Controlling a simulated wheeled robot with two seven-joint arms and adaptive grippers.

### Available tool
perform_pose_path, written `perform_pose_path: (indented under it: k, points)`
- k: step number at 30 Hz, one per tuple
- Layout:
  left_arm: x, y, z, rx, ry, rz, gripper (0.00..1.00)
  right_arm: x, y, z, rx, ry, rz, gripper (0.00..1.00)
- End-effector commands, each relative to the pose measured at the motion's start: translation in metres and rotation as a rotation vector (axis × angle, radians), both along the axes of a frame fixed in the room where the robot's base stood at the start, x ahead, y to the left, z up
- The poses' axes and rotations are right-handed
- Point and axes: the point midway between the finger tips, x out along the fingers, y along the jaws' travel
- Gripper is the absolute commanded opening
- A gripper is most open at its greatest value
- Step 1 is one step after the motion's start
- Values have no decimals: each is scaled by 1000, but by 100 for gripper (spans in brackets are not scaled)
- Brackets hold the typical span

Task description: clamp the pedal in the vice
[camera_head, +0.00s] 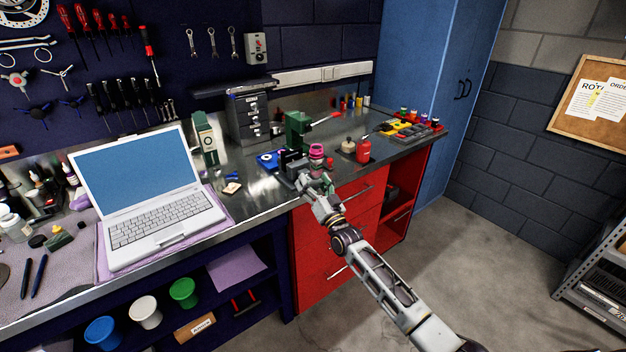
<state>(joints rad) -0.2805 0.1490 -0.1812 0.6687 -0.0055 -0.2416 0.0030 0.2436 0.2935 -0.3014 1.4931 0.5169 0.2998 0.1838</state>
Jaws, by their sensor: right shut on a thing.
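A green vice (297,128) stands on the metal workbench, right of the grey drawer unit. My right gripper (302,179) reaches in from the lower right to the bench's front edge, just in front of the vice. It is shut on a small dark thing (294,166) that looks like the pedal. At this size its outline blends with the dark parts at the vice's front, and I cannot tell whether it touches the jaws. My left gripper is not in view.
A pink container (316,151) stands close to the right of my gripper, with a red bottle (363,151) farther right. A blue item (268,160) lies left of it. The laptop (143,194) fills the left bench. Red drawers (336,225) are below.

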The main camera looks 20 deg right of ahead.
Motion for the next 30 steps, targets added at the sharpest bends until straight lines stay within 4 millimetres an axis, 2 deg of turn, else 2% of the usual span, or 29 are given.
perform_pose_path:
  k: [5, 12, 27, 28, 30]
  points:
    - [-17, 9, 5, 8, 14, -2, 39, 0, 0, 1, 86, 33, 0, 50]
    - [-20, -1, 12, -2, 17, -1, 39, 0, 0, 0, 161, 61, 0, 50]
    - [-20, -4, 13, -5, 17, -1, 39, 0, 0, -1, 183, 68, 0, 50]
    - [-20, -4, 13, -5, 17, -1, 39, 0, 0, -1, 183, 68, 0, 78]
    - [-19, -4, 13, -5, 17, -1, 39, 0, 0, -1, 183, 68, 0, 87]
